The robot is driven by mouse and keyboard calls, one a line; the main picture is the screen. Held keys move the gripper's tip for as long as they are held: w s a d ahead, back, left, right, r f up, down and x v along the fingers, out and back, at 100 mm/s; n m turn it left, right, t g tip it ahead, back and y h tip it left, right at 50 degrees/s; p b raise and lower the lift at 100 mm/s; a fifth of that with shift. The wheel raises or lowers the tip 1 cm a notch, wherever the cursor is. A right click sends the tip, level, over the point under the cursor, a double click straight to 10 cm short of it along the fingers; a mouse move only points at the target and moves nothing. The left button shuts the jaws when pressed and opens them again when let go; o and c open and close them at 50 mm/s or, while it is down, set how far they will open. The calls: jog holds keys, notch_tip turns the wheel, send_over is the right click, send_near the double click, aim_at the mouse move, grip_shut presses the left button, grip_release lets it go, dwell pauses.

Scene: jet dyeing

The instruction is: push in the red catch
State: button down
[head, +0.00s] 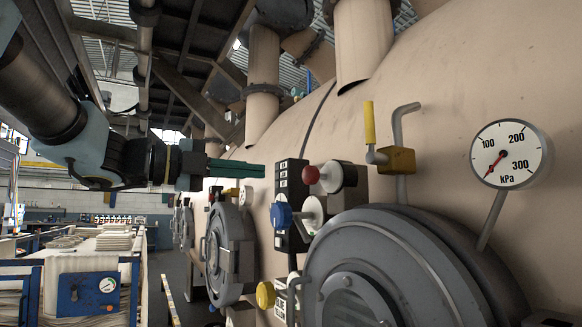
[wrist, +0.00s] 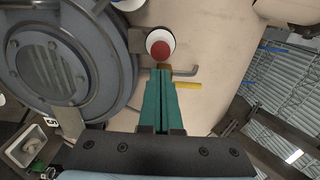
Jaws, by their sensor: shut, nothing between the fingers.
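The red catch (head: 311,174) is a round red knob on a pale collar, standing out from the vessel's beige side above the big grey round door. In the wrist view the red catch (wrist: 160,49) shows face-on against a white disc, just beyond the fingertips. My gripper (head: 262,170) has green fingers that are closed together and empty. In the head view its tips point right, a short way left of the catch, with a visible gap in the picture. In the wrist view my gripper (wrist: 161,73) points up at the catch's lower edge; contact cannot be told.
A blue knob (head: 281,215) sits below left of the catch, and a yellow knob (head: 265,295) lower down. A yellow-handled valve (head: 369,122) and a pressure gauge (head: 509,154) stand to the right. The grey round door (head: 400,245) bulges out below.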

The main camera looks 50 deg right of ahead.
aim_at(306, 173)
jog(key=p+x, duration=0.3)
jog(key=x, duration=0.5)
jog(key=shift+r, duration=0.1)
jog(key=shift+s+d, duration=0.1)
jog(key=shift+d, duration=0.15)
jog(key=x, duration=0.2)
jog(key=shift+s+d+b, duration=0.1)
jog(key=shift+d+b, duration=0.2)
jog(key=shift+b, duration=0.1)
jog(key=shift+s+d, duration=0.1)
jog(key=shift+r, duration=0.1)
